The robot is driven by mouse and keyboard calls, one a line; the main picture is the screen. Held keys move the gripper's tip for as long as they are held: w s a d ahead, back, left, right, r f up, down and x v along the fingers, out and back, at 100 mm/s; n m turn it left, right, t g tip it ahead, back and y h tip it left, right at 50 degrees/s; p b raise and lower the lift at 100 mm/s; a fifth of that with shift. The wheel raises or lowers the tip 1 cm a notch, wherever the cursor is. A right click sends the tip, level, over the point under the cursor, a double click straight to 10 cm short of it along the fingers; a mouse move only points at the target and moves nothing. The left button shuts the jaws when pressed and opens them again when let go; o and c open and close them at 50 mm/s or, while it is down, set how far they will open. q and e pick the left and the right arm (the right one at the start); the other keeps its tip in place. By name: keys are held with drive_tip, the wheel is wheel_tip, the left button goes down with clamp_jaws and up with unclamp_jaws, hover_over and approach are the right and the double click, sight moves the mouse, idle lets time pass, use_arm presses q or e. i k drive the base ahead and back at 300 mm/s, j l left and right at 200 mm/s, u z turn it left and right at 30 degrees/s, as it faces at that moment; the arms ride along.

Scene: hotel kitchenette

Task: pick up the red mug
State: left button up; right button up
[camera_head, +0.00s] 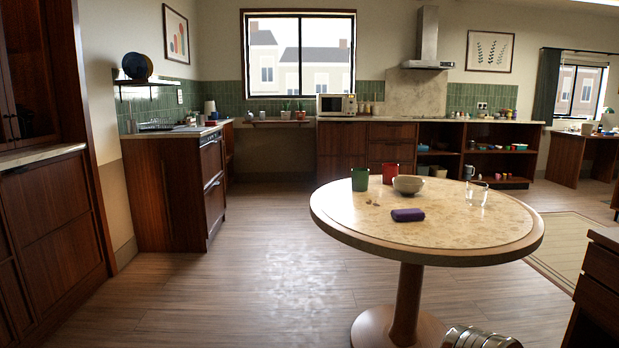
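The red mug (390,174) stands upright near the far edge of the round table (450,236). It is between a green mug (360,180) on its left and a beige bowl (408,185) at its front right. The bowl hides part of the mug's lower right side. I cannot make out its handle.
A purple block-like item (408,215) lies nearer on the table, with small bits to its left. A clear glass (477,195) stands right. The floor (270,270) left of the table is open. A dark cabinet (598,290) stands at right.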

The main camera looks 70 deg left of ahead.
sight(389, 170)
drive_tip(key=u, duration=1.95)
